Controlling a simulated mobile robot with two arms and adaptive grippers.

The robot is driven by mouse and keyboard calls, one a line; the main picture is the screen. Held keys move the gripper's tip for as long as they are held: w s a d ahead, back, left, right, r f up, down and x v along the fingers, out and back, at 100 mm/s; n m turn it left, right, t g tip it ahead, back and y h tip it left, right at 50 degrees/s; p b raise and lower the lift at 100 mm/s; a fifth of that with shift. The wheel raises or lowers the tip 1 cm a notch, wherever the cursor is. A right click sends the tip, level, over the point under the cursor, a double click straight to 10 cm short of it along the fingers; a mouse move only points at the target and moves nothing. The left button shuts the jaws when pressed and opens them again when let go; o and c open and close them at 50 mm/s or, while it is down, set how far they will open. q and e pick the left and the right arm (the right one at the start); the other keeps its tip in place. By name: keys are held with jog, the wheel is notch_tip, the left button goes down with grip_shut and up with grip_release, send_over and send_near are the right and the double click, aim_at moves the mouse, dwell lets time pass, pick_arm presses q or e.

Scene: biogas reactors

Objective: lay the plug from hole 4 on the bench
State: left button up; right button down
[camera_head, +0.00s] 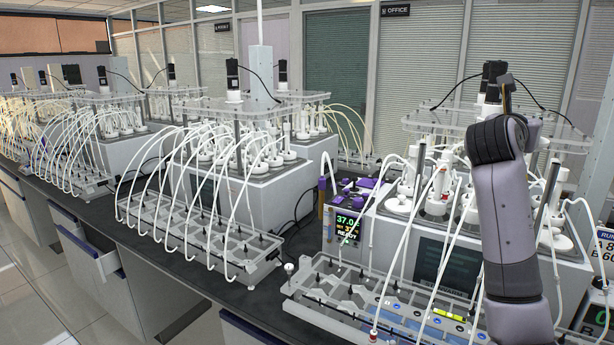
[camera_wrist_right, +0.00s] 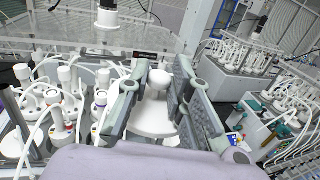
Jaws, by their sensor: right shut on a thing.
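In the right wrist view, my right gripper (camera_wrist_right: 163,80) is shut on a white plug-like piece (camera_wrist_right: 152,120) with a broad round lower part between the fingers. Whether it still sits in a hole is hidden by the fingers, and no hole number is legible. In the head view my right arm reaches over the nearest reactor (camera_head: 420,262), and its gripper is hidden behind the arm. White stoppered vessels (camera_head: 398,205) stand in the reactor's top. The dark bench (camera_head: 190,285) runs along in front of the reactors. My left gripper is not in view.
A clear tube rack (camera_head: 325,312) stands before the nearest reactor, with white hoses arching into it. A clear plate (camera_head: 500,125) sits above the vessels. A second rack (camera_head: 190,240) is further left. Bare bench shows between the racks.

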jog(key=shift+s+a+f, duration=0.15)
jog(key=shift+a+f, duration=0.4)
jog(key=shift+a, duration=0.05)
jog(key=s+a+f+n+t+y, duration=0.1)
jog(key=a+f+y, duration=0.15)
jog(key=f, duration=0.55)
jog(key=s+a+f+n+t+y, duration=0.15)
jog(key=a+f, duration=0.25)
jog(key=f, duration=0.4)
jog(key=s+a+f+n+t+y, duration=0.1)
jog(key=a+f+n, duration=0.15)
jog(key=f, duration=0.55)
jog(key=s+a+f+n+y, duration=0.1)
jog(key=s+a+f, duration=0.3)
jog(key=s, duration=0.5)
jog(key=s+a+f+n+t+y, duration=0.1)
jog(key=s+a+f+y, duration=0.3)
jog(key=s, duration=0.5)
jog(key=s+a+f+n+t+y, duration=0.1)
jog(key=s+a+f+n+y, duration=0.1)
jog(key=s+a+f, duration=0.3)
jog(key=s+f+y, duration=0.1)
jog(key=s+f, duration=0.1)
jog(key=s, duration=0.2)
jog(key=shift+s, duration=0.25)
jog(key=shift+a, duration=0.15)
